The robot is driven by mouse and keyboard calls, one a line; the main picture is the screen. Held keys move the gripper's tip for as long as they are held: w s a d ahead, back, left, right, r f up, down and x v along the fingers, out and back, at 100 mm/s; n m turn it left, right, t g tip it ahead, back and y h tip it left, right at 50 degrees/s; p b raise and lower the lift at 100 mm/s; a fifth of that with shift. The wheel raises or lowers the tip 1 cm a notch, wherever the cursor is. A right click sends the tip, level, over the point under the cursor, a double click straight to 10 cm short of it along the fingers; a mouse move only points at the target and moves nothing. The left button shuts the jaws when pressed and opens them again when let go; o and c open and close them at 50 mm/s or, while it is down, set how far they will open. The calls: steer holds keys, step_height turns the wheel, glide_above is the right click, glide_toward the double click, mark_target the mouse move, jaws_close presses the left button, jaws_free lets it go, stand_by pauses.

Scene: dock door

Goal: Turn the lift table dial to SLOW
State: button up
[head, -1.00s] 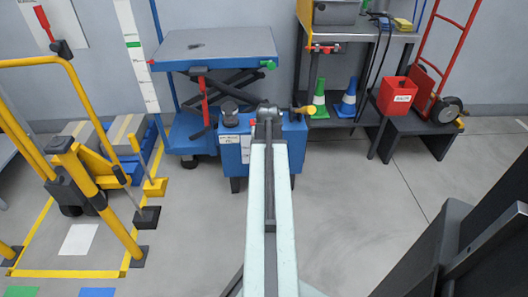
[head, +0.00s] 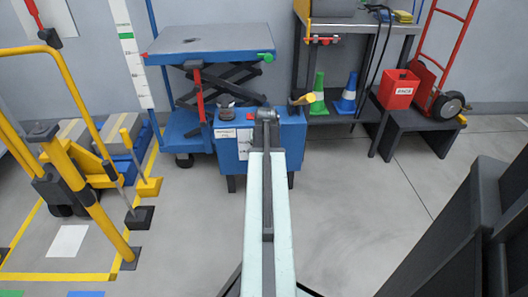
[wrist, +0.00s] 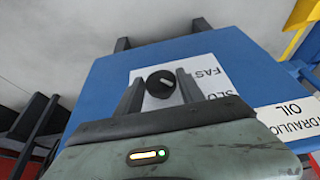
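The dial (wrist: 157,88), a round black knob with a pale pointer mark, shows in the wrist view on a white label (wrist: 204,70) on a blue box. The label's words "FAS" and "SLO", partly cut off, appear upside down to the dial's right. My gripper (wrist: 160,77) is open, with one grey finger on each side of the dial; I cannot tell whether they touch it. In the head view the blue box (head: 228,156) stands before the lift table (head: 212,42), and my arm hides the dial and gripper.
A "HYDRAULIC OIL" label (wrist: 285,116) is on the box. A yellow frame (head: 88,190) stands at the left. Green (head: 318,93) and blue (head: 346,95) cones, a red bin (head: 398,90) and a hand truck (head: 447,70) are at the right. The floor right of the box is clear.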

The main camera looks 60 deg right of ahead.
steer(key=c, duration=0.8)
steer(key=shift+n+g+h+b, duration=0.35)
steer(key=shift+g+h, duration=0.55)
steer(key=shift+g, duration=0.2)
steer(key=o, duration=1.3)
steer(key=shift+w, duration=0.1)
steer(key=shift+o, duration=0.2)
steer(key=shift+a, duration=0.1)
